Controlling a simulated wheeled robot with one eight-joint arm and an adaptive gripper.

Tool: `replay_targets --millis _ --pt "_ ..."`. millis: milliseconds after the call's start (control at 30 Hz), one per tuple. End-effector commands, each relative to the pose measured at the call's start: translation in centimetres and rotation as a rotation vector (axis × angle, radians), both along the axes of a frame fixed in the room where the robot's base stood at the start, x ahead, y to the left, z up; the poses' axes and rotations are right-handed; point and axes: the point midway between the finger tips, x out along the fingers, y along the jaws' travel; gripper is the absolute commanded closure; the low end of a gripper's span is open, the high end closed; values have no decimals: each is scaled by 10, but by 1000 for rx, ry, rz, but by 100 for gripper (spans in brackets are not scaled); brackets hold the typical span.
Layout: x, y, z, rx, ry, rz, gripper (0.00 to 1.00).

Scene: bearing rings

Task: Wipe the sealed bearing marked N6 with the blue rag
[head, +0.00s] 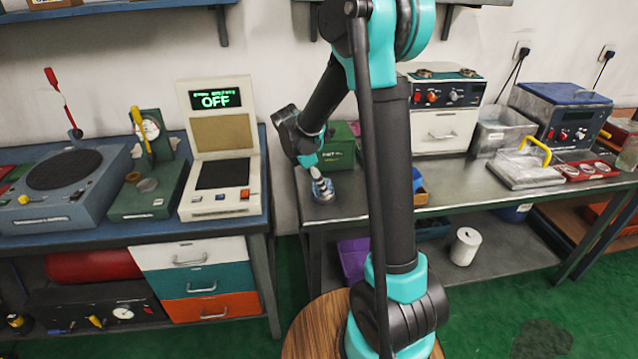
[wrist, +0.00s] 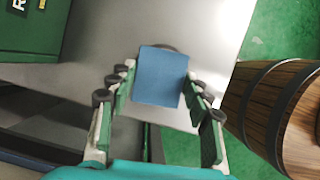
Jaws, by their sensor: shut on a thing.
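My gripper (head: 317,174) is low over the near left part of the grey metal bench (head: 420,195). In the wrist view my gripper (wrist: 162,76) is shut on the blue rag (wrist: 161,78), a flat blue piece between its fingers. The dark rounded edge of a thing (wrist: 166,47) shows just behind the rag; the rag hides the rest. In the head view a small blue and metallic shape (head: 323,191) sits right under the fingertips. I cannot tell rag from bearing there, nor whether they touch. No N6 mark is readable.
A green box (head: 340,146) stands close behind my gripper. A white oven-like unit (head: 443,118), a clear bin (head: 500,130) and a red tray of rings (head: 588,170) are farther right. A blue bench (head: 100,230) with instruments stands left, across a gap.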

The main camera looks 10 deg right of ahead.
Motion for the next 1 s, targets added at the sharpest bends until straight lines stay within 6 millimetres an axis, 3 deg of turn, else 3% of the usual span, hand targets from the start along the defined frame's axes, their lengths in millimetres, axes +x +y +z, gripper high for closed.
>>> replay_targets --millis 500,1000 --pt "0 -22 -2 0 0 -1 74" --pt "-4 -4 -1 1 0 1 74"
